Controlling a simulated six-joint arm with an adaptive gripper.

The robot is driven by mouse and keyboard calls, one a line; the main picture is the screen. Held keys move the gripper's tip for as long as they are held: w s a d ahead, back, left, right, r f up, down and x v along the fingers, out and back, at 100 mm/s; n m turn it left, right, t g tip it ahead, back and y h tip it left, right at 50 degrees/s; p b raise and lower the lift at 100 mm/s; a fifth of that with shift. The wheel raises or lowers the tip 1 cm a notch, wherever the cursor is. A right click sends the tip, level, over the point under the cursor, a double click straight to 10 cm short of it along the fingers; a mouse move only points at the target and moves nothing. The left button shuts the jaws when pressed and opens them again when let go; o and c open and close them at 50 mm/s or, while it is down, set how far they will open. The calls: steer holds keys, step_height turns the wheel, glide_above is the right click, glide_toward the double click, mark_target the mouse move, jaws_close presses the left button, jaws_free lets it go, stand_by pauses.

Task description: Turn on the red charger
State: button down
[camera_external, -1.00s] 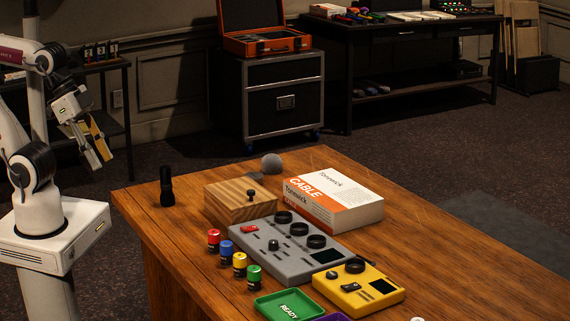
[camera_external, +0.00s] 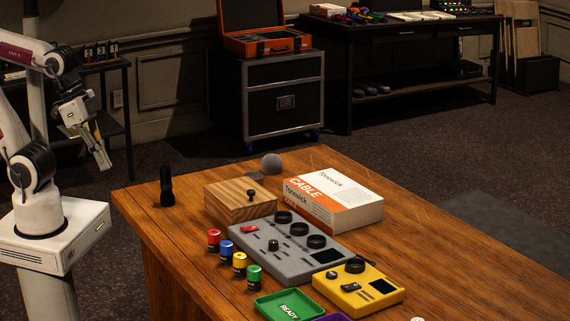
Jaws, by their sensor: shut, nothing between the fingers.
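No item that is clearly a red charger shows on the wooden desk. A grey device (camera_external: 288,256) has a red switch (camera_external: 250,229) at its left corner, a small knob, several large black dials and a dark screen. I cannot tell the switch's position. A small red-topped cylinder (camera_external: 214,241) stands left of the device. My gripper (camera_external: 105,162) is shut and empty, pointing down in the air to the left of the desk, well away from these things.
Blue, yellow and green cylinders stand by the grey device. A wooden block (camera_external: 228,203), CABLE box (camera_external: 335,200) and black flashlight-like object (camera_external: 167,188) are farther back. The desk's left front is clear.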

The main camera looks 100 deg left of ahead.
steer(key=shift+w+a+f+g, duration=0.55)
steer(key=shift+w+a, duration=0.25)
steer(key=shift+w, duration=0.8)
steer(key=n+g+y, duration=0.2)
steer(key=n, duration=0.6)
glide_above(245, 228)
steer(key=s+d, duration=0.2)
steer(key=s+d+x, duration=0.1)
steer(key=x, duration=0.4)
steer(key=shift+w+a+f+t, duration=0.1)
steer(key=shift+w+t, duration=0.15)
steer(key=shift+w, duration=0.05)
steer(key=shift+n, duration=0.3)
steer(key=shift+f, duration=0.15)
steer(key=x, duration=0.8)
steer(key=s+d+x, duration=0.1)
steer(key=x, duration=0.3)
steer(key=shift+w+a+f, duration=0.1)
steer(key=shift+f, duration=0.85)
